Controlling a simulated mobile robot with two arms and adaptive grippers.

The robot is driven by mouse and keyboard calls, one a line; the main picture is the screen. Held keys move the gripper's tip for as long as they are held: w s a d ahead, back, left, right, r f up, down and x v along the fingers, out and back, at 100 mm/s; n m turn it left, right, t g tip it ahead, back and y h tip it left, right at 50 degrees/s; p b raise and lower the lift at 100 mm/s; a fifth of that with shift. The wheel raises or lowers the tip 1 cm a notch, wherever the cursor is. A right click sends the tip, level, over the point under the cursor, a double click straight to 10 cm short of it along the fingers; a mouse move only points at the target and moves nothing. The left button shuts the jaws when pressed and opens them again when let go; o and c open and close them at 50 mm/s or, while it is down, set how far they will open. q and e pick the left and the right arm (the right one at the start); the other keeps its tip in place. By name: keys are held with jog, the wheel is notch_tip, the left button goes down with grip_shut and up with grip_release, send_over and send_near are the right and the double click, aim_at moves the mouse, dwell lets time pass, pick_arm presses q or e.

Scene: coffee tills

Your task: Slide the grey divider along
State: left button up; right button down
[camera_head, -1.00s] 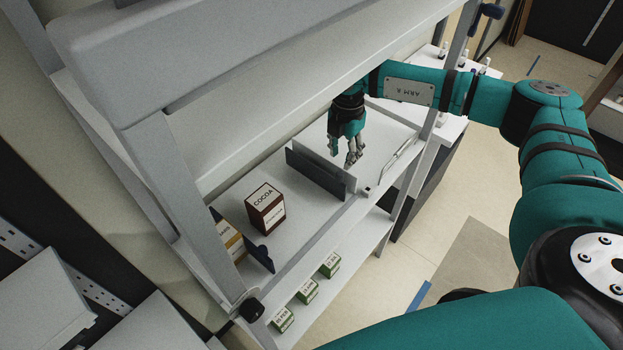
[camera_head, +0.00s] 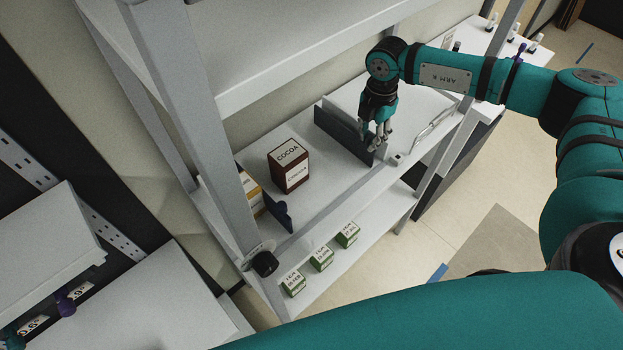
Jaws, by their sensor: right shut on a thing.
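The grey divider (camera_head: 338,132) stands upright across the shelf board (camera_head: 335,190), from the back toward the front rail. My right gripper (camera_head: 377,142) is at the divider's front end, shut on it. Its fingers hide part of that end. A dark red COCOA box (camera_head: 297,172) stands on the board to the left of the divider, with a gap between them. My left gripper is not in view.
Several green boxes (camera_head: 321,258) stand on the lower shelf. A metal handle (camera_head: 435,122) lies right of my gripper. An upper shelf (camera_head: 290,65) overhangs the back.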

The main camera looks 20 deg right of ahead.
jog(key=s+a, duration=0.3)
jog(key=a, duration=0.5)
jog(key=s+a, duration=0.4)
jog(key=a, duration=0.5)
jog(key=shift+a+p, duration=0.3)
jog(key=shift+p, duration=0.1)
jog(key=c, duration=1.1)
grip_release()
jog(key=shift+s+r, duration=0.1)
jog(key=shift+s, duration=0.05)
notch_tip(320, 180, up, 8)
jog(key=shift+f, duration=0.25)
